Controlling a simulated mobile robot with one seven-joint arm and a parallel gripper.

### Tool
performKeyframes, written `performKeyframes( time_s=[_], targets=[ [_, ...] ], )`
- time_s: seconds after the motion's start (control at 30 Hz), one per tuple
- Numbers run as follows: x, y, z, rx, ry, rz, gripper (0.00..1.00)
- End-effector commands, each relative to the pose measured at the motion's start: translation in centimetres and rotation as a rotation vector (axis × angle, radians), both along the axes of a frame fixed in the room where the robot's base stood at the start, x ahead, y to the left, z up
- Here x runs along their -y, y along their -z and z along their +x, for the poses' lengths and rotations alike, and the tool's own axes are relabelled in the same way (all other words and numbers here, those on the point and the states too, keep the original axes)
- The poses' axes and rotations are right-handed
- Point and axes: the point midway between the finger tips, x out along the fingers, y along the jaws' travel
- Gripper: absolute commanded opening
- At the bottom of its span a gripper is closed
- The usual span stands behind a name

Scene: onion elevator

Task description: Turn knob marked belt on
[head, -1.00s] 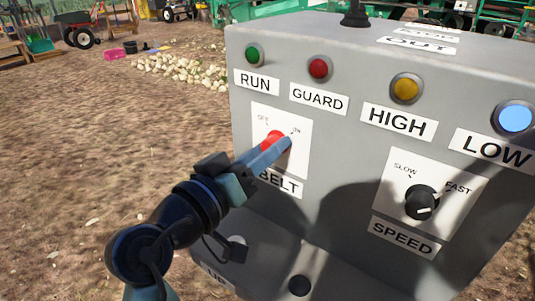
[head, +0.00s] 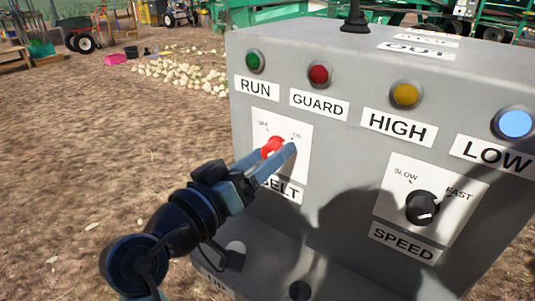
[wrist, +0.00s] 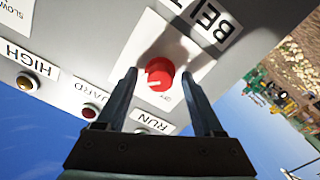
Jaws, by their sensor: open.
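The red belt knob (head: 271,147) sits on a white plate marked OFF and ON, above the BELT label (head: 283,190), on the front of a grey control box. My gripper (head: 278,153) is open in front of the plate, its fingers partly covering the label. In the wrist view the red knob (wrist: 160,73) shows between the two spread fingertips (wrist: 159,76), with a gap on each side. A white mark shows on the knob face, toward the lettering at the plate's edge. I cannot tell how deep the fingertips reach around the knob.
The grey box (head: 340,200) also carries a black speed knob (head: 422,208) to the right. Green, red, yellow and lit blue lamps line its top front. A black lever (head: 355,18) stands on top. Open dirt ground lies to the left.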

Motion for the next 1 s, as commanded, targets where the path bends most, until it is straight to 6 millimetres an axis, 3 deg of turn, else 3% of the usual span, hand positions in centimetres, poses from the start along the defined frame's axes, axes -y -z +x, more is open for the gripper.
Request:
performKeyframes(
  time_s=[0.53,0.7,1.0],
  targets=[
    [-6.3,0.1,-8.5,-0.002,-0.004,0.001,0.69],
    [-7.2,0.0,-9.8,-0.001,-0.003,0.002,0.69],
    [-7.3,0.1,-10.1,-0.001,-0.001,0.002,0.69]
  ],
)
